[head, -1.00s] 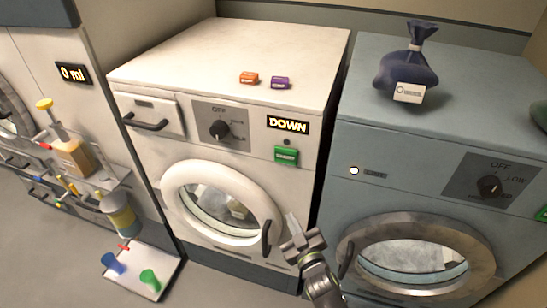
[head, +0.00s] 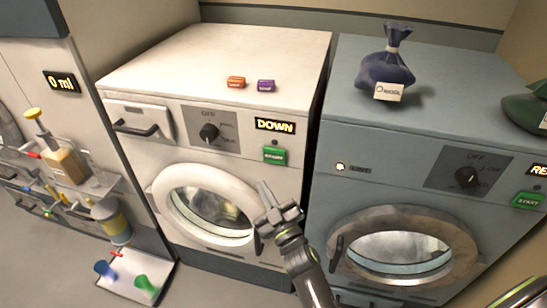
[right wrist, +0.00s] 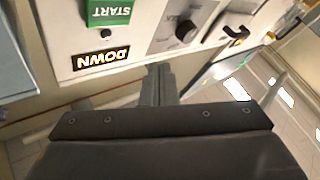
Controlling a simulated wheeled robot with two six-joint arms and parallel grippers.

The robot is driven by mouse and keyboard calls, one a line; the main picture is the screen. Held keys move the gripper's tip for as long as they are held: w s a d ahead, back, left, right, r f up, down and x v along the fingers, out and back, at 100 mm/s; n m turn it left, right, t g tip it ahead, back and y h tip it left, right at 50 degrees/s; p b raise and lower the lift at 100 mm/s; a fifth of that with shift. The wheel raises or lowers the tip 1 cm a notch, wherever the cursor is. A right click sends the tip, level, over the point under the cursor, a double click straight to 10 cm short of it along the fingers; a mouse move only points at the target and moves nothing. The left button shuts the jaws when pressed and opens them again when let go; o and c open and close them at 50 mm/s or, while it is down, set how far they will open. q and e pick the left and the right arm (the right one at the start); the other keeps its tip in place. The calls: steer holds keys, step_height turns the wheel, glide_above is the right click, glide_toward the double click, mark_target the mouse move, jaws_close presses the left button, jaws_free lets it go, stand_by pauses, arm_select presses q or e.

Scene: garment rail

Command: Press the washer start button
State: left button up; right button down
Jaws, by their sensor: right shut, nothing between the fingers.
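The white washer (head: 180,75) stands left of centre in the head view, its round door (head: 175,183) closed. Its green START button (head: 274,155) sits on the front panel under a lit DOWN display (head: 275,125). A dark dial (head: 209,132) is to the left. My right gripper (head: 265,188) is shut and empty, its fingers pointing up just below the button in the picture, apart from it. In the right wrist view, the shut fingers (right wrist: 160,82) show below the upside-down START button (right wrist: 105,12) and DOWN display (right wrist: 100,57). My left gripper is not in view.
A blue-grey dryer (head: 390,165) with its own START button (head: 528,200) stands to the right, a dark blue bag (head: 385,72) on top. Orange (head: 235,82) and purple (head: 266,86) blocks lie on the washer. A shelf with bottles (head: 65,165) is at left.

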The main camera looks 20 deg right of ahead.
steer(key=b, duration=0.3)
glide_toward(267, 153)
steer(key=w+a+r, duration=0.1)
steer(key=w+a, duration=0.1)
steer(key=w, duration=0.1)
steer(key=shift+w+d+r+b, duration=0.25)
steer(key=shift+w+d+b, duration=0.1)
steer(key=shift+w, duration=0.25)
stand_by(1.3)
steer(key=shift+w+d, duration=0.2)
steer(key=shift+w, duration=0.15)
